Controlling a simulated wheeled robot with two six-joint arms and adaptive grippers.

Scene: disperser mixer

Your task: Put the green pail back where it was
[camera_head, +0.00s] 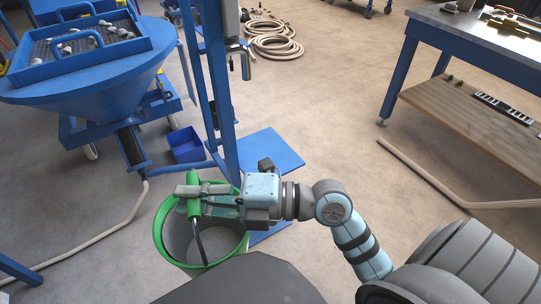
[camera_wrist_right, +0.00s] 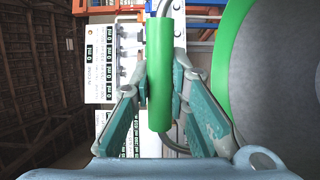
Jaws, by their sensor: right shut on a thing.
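The green pail (camera_head: 161,247) shows at the lower left of centre in the head view, with a green rim and a grey inside. Its rim (camera_wrist_right: 228,60) fills the right side of the right wrist view. My right gripper (camera_head: 195,197) is over the pail's opening, shut on the green handle grip (camera_wrist_right: 160,75). In the right wrist view the two fingers press the grip from both sides. The dark wire bail runs down from the grip. The pail's bottom is hidden, so I cannot tell whether it touches the floor. My left gripper is not in view.
A blue mixer frame with a flat blue base plate (camera_head: 270,149) stands just behind the pail. A blue hopper (camera_head: 85,75) is at the left, with a small blue bin (camera_head: 186,144) beside it. A workbench (camera_head: 470,45) stands at the right.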

